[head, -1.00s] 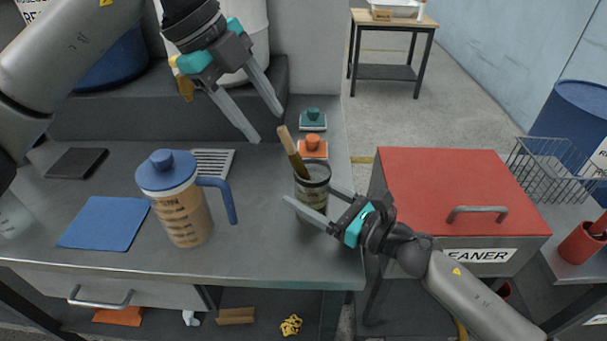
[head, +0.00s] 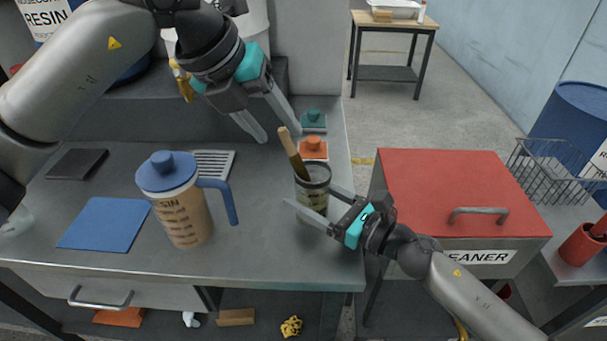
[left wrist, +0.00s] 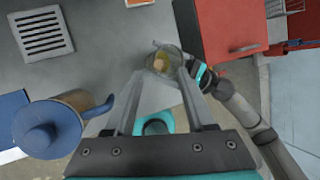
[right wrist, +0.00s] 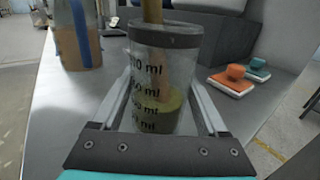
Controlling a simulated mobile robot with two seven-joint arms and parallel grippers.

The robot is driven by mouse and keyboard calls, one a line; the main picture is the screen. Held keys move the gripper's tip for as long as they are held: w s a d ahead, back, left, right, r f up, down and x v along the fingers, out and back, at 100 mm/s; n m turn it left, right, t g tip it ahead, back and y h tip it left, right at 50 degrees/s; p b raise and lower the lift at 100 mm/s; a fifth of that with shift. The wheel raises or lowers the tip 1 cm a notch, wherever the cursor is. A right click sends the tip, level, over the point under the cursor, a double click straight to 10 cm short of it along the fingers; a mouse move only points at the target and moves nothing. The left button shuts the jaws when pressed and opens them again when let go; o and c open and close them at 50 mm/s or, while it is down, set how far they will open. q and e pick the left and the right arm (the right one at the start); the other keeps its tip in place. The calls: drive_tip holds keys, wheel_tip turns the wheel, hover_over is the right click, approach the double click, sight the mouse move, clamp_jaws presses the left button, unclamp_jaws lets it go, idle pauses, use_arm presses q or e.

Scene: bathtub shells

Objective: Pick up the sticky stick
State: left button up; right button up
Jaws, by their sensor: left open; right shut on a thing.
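The sticky stick (head: 291,155) is a brown wooden stick. It leans tilted in a clear measuring cup (head: 313,190) with a dark rim, its upper part sticking out. In the right wrist view the stick (right wrist: 153,12) goes down into the cup (right wrist: 160,75), which has ml marks and a yellowish layer low inside. My right gripper (head: 318,205) is shut on the cup, one finger on each side. My left gripper (head: 278,130) is open and empty, pointing down, above and just left of the stick. In the left wrist view the cup (left wrist: 163,62) lies between its fingers.
A resin jug (head: 183,215) with a blue lid stands left of the cup. An orange-handled block (head: 313,148) and a teal one (head: 313,121) sit behind it. A red cleaner box (head: 450,190) stands to the right. A blue mat (head: 104,223) lies at left.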

sight(286, 144)
use_arm(q)
drive_tip(key=x, duration=0.7)
drive_tip(key=shift+f, duration=0.2)
drive_tip(key=shift+c, duration=0.4)
clamp_jaws()
